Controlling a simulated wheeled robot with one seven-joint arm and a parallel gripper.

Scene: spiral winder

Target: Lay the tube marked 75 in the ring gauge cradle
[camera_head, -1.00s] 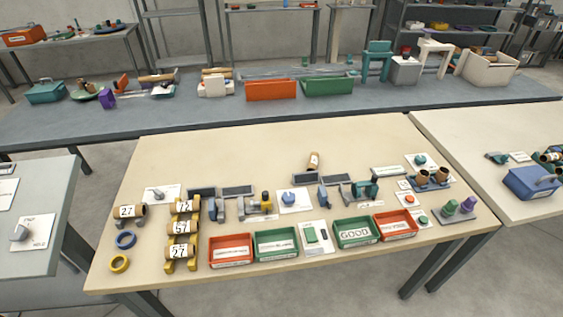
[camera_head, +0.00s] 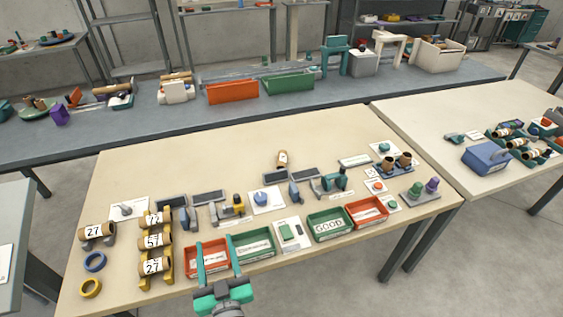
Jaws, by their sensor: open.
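A yellow rack (camera_head: 143,284) at the table's left holds several tan tubes with white labels. Its top tube (camera_head: 155,219) has a label that reads 72 or 75; I cannot tell which. The middle tube (camera_head: 155,241) seems to read 57 and the bottom tube (camera_head: 154,265) 27. Left of the rack, another tube (camera_head: 97,231) marked 27 lies in a grey cradle (camera_head: 84,243), with a blue ring (camera_head: 95,262) and a yellow ring (camera_head: 90,288) in front. I cannot tell whether this is the ring gauge cradle. My gripper (camera_head: 215,241) is open and empty, over the left red tray.
Red (camera_head: 207,270) and green (camera_head: 266,253) trays line the table's front, with another green tray (camera_head: 329,237) marked GOOD. Grey fixtures (camera_head: 186,219) and a clamp-like tool (camera_head: 229,210) stand behind them. The table's back left is clear.

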